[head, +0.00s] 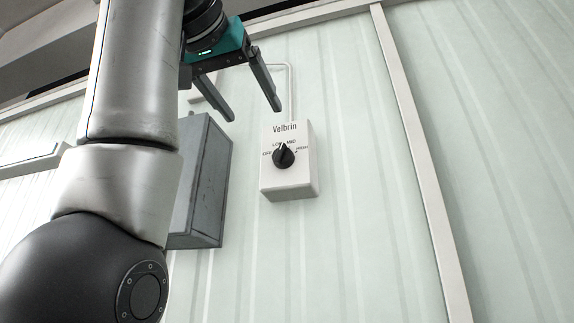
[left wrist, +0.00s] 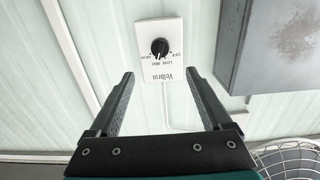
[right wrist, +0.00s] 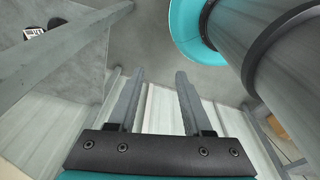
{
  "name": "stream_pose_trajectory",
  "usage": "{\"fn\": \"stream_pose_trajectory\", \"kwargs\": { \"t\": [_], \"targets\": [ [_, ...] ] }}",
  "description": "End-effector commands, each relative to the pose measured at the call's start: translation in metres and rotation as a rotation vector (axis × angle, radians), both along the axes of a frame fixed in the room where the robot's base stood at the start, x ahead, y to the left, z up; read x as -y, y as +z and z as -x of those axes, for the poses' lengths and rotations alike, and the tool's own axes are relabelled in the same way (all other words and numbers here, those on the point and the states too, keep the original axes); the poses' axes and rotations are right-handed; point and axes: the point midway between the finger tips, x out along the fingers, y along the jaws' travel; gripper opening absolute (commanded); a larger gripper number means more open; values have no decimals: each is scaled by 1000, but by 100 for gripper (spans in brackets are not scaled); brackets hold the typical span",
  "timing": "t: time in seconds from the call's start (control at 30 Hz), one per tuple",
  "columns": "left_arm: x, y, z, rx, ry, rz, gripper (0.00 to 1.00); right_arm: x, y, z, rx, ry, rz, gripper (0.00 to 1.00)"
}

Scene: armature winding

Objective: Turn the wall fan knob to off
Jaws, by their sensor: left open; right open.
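The wall fan control is a white box (head: 289,178) marked "Velbrin", fixed to the pale green panelled wall. Its round black knob (head: 284,156) sits among the labels OFF, LOW, MID and HIGH; its pointer is up near LOW and MID. My left gripper (head: 253,110) is open and empty, above and to the left of the box in the head view, apart from it. In the left wrist view the box (left wrist: 160,72) appears upside down with its knob (left wrist: 159,47) beyond the open fingers. My right gripper (right wrist: 159,80) is open and empty in the right wrist view, away from the box.
A grey metal cabinet (head: 205,185) stands out from the wall just left of the control box. A thin conduit (head: 291,90) runs up from the box. A wire-guarded round object (left wrist: 290,160) shows at the left wrist view's lower right. The wall right of the box is clear.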

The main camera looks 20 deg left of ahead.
Motion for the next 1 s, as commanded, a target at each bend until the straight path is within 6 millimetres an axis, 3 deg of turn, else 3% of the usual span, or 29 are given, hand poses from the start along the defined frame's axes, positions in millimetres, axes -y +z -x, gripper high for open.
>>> {"fn": "stream_pose_trajectory", "kwargs": {
  "t": [0.17, 0.3, 0.7, 1.0],
  "targets": [
    [1, 1, -17, -3, 0, 0, 82, 1, 5, 31, -47, 0, 3, 50],
    [2, 2, -45, -4, 0, 0, 82, 2, 14, 47, -74, 1, 5, 50],
    [5, 2, -127, -3, 0, -1, 82, 0, 49, 28, -43, 3, 1, 50],
    [6, 0, -151, -1, 0, -1, 82, 0, 58, 28, -42, 3, 1, 50]
  ]
}}
